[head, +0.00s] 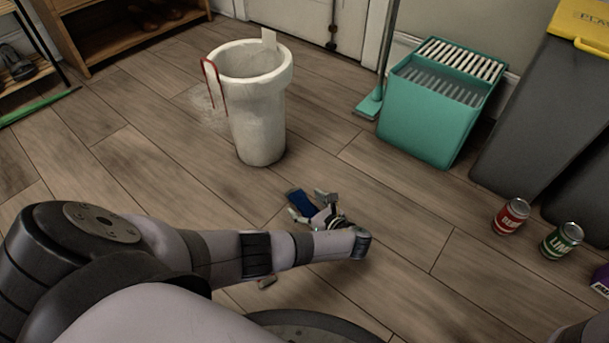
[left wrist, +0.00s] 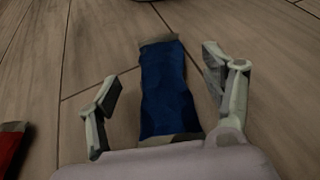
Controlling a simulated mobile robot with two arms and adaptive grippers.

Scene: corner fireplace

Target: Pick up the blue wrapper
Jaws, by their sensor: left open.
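The blue wrapper (head: 302,203) lies flat on the wooden floor, a small dark blue strip with pale ends. My left gripper (head: 311,205) is low over the floor, right at the wrapper, with its fingers apart. In the left wrist view the wrapper (left wrist: 168,88) lies lengthwise between the two open fingers of the gripper (left wrist: 161,85). Its near end reaches close to the palm, and its far end extends past the fingertips. I cannot tell whether a finger touches it. My right gripper is not in view.
A white bin (head: 258,120) with a red cane-shaped item on its rim stands behind the wrapper. A teal mop bucket (head: 424,122), a red can (head: 511,215) and a green can (head: 561,241) are to the right. A red item (left wrist: 10,148) lies left of the gripper.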

